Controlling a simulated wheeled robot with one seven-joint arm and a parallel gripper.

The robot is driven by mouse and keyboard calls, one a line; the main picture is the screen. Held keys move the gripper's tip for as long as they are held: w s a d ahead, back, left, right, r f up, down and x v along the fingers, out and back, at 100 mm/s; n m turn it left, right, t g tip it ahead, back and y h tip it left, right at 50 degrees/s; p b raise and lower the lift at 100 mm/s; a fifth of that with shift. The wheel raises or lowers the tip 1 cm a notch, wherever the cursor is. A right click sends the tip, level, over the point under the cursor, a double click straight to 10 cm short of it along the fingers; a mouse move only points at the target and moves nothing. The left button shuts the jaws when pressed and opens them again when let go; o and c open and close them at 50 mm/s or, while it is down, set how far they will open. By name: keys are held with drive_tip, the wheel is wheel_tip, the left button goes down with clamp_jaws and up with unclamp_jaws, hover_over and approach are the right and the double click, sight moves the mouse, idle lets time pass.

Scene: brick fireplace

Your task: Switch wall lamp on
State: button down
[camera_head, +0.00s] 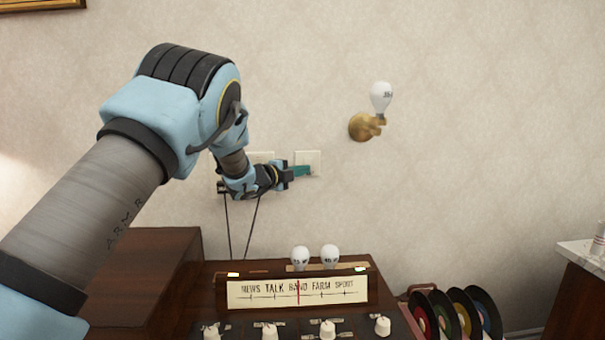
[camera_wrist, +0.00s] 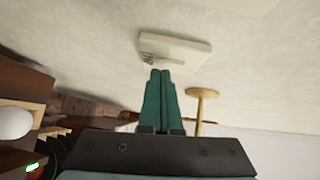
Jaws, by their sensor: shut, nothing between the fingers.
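The wall lamp (camera_head: 381,98) is a white bulb on a brass mount on the wall, right of centre in the head view; the bulb looks unlit. A white wall switch plate (camera_head: 308,160) is on the wall left of and below the lamp. The plate also shows in the wrist view (camera_wrist: 178,49). My gripper (camera_head: 308,171) has green fingers that are shut with nothing between them. The fingertips are in front of the plate's lower part in the head view and just below it in the wrist view. I cannot tell whether they touch it.
A radio with a lit dial panel (camera_head: 298,292) stands below my gripper, with two white bulbs (camera_head: 330,256) on top. Coloured records (camera_head: 465,312) stand to its right. Another pale plate (camera_head: 262,158) and two hanging cords are partly behind my wrist. The wall around the lamp is clear.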

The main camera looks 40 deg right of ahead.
drive_tip(key=b, duration=0.3)
drive_tip(key=f+m+h+b, duration=0.1)
drive_tip(key=b, duration=0.2)
drive_tip(key=shift+w+d, duration=0.15)
drive_tip(key=shift+w, duration=0.2)
drive_tip(key=m+b, duration=0.1)
drive_tip(key=b, duration=0.2)
drive_tip(key=shift+w+r+h, duration=0.1)
drive_tip(key=shift+r+h, duration=0.05)
drive_tip(key=shift+h, duration=0.25)
drive_tip(key=shift+r+b, duration=0.25)
drive_tip(key=shift+b, duration=0.05)
